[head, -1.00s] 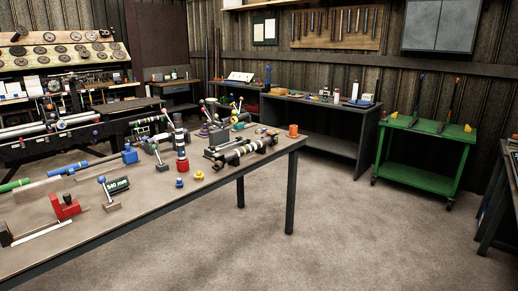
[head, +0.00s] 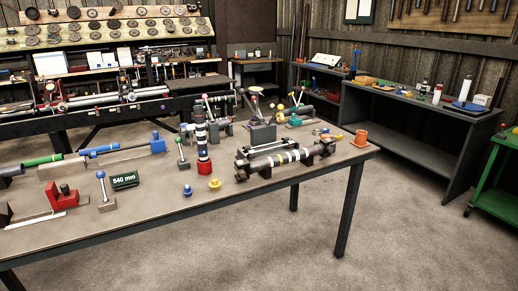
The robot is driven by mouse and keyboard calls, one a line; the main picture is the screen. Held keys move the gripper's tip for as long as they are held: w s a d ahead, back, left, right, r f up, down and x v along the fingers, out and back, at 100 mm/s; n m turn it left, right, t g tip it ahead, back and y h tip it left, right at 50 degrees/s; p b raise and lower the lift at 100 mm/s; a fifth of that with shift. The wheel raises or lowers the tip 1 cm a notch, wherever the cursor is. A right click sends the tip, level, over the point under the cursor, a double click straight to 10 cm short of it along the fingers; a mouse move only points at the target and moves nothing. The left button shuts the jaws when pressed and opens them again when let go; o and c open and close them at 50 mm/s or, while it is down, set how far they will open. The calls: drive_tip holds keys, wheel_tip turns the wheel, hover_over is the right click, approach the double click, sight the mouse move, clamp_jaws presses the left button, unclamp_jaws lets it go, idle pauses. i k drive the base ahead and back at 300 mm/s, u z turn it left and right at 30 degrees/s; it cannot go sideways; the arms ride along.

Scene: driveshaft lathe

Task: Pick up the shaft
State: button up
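A dark shaft with white bands (head: 272,161) lies level across dark supports near the right end of the workbench (head: 130,217). A second dark banded shaft (head: 202,136) stands upright in a red base (head: 204,168) left of it. A longer bar with green and blue parts (head: 72,156) lies on blocks at the left of the bench. I cannot tell which one the task calls the shaft. My gripper is not in view.
Open floor (head: 300,255) lies in front; a green cart (head: 495,190) stands right.

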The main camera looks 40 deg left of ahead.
sight(244, 168)
drive_tip(key=u, duration=0.75)
drive_tip(key=i, duration=0.95)
drive_tip(key=u, duration=0.75)
